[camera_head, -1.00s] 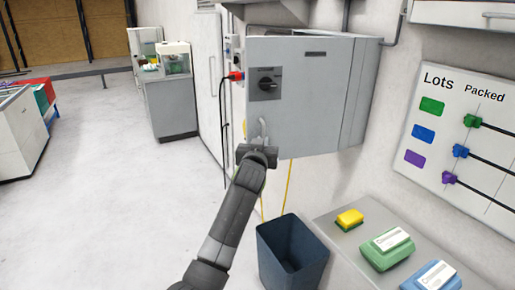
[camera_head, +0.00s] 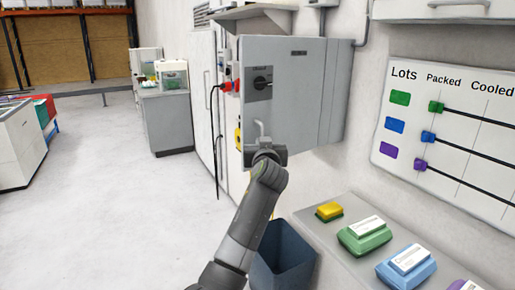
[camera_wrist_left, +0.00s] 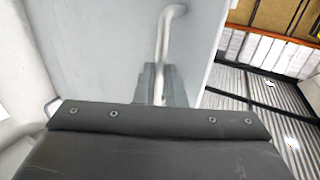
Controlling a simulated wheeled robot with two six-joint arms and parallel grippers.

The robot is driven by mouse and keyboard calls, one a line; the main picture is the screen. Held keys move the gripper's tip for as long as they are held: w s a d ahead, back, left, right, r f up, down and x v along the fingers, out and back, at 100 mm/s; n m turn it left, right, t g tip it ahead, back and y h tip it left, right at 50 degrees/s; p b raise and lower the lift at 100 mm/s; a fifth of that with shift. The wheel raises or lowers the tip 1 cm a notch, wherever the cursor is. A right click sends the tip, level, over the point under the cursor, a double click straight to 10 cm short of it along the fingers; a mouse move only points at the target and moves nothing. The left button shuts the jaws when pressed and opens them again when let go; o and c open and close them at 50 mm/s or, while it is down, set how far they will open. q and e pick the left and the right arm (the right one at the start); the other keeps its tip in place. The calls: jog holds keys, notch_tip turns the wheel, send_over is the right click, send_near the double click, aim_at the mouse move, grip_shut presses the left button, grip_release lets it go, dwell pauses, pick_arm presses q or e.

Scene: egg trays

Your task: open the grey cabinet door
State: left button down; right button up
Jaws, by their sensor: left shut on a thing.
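The grey cabinet (camera_head: 330,95) hangs on the wall in the head view. Its grey door (camera_head: 295,85) bears a black rotary switch (camera_head: 262,83) and, low on its left side, a pale bar handle (camera_head: 259,128). The door looks shut or nearly so; I cannot tell whether there is a gap. My left gripper (camera_head: 262,146) is at the handle's lower end. In the left wrist view the fingers (camera_wrist_left: 161,86) are shut on the handle (camera_wrist_left: 163,40), with the door's flat face behind. My right gripper is in neither view.
A red plug (camera_head: 226,86) with a dark hanging cable is left of the door. A blue bin (camera_head: 283,262) stands below, beside a grey counter (camera_head: 320,232) with a sponge (camera_head: 330,211) and green and blue boxes. The floor at left (camera_head: 120,220) is clear.

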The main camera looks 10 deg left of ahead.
pick_arm(q)
jog(key=shift+d+r+h, duration=0.3)
jog(key=shift+d+r, duration=0.15)
jog(key=c, duration=1.9)
grip_release()
jog(key=o, duration=0.4)
jog(key=shift+w+d+f, duration=0.3)
jog(key=shift+w+d, duration=0.2)
jog(key=shift+d, duration=0.3)
jog(key=shift+w+a+f, duration=0.1)
jog(key=shift+a+f, duration=0.1)
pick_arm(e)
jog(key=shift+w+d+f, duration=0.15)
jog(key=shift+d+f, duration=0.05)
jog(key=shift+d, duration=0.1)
pick_arm(q)
jog(key=shift+a, duration=0.1)
